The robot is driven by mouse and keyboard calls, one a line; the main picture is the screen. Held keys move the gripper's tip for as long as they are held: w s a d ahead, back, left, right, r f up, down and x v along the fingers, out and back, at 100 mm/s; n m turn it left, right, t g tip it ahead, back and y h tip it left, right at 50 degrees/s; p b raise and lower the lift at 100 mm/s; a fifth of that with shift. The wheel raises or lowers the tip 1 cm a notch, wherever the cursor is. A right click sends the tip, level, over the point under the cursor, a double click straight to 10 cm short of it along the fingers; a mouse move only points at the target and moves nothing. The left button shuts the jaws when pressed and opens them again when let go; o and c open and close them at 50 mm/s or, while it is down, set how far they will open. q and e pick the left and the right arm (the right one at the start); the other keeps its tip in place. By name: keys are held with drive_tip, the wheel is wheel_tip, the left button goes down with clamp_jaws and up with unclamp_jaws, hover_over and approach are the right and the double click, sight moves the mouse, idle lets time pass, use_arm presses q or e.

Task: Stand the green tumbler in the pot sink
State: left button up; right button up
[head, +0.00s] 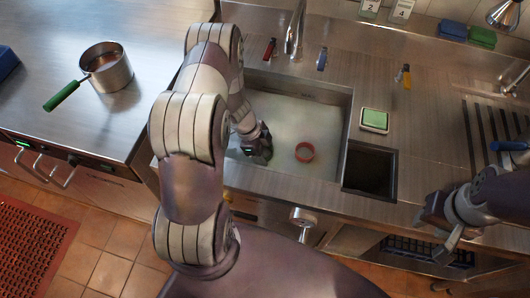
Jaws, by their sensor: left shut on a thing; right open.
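The pot sink (318,116) is the large basin in the middle, with a pale whitish floor. My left gripper (261,150) is down inside the sink, towards its left side. It is shut on a dark green thing (264,157), which looks like the green tumbler. The gripper and arm hide most of it, so I cannot tell whether it is upright or touches the sink floor. My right gripper (438,226) is open and empty over the counter's front edge at the right, apart from the sink.
A small dark basin (369,170) and a green sponge on a dish (374,120) lie right of the sink. A faucet (295,30) stands behind. A pot (107,68) sits on the left counter.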

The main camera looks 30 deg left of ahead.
use_arm(q)
drive_tip(key=shift+f, duration=0.15)
drive_tip(key=o, duration=1.1)
drive_tip(key=p+v, duration=0.1)
drive_tip(key=v, duration=1.1)
drive_tip(key=w+d+r+n+t+y, duration=0.3)
drive_tip(key=w+r+n+t+y, duration=0.25)
drive_tip(key=r+n, duration=0.4)
drive_tip(key=s+d+r+n+g, duration=0.1)
drive_tip(key=s+d+n, duration=0.1)
drive_tip(key=s, duration=0.3)
drive_tip(key=s+d+r+n+g, duration=0.1)
drive_tip(key=s+d+g, duration=0.1)
drive_tip(key=s, duration=0.3)
drive_tip(key=s+d+r+n+g+h, duration=0.1)
drive_tip(key=s+d+r+n+g, duration=0.1)
drive_tip(key=s+d, duration=0.2)
drive_tip(key=shift+s+d+r+n, duration=0.15)
drive_tip(key=shift+s+n, duration=0.2)
drive_tip(key=shift+s, duration=0.25)
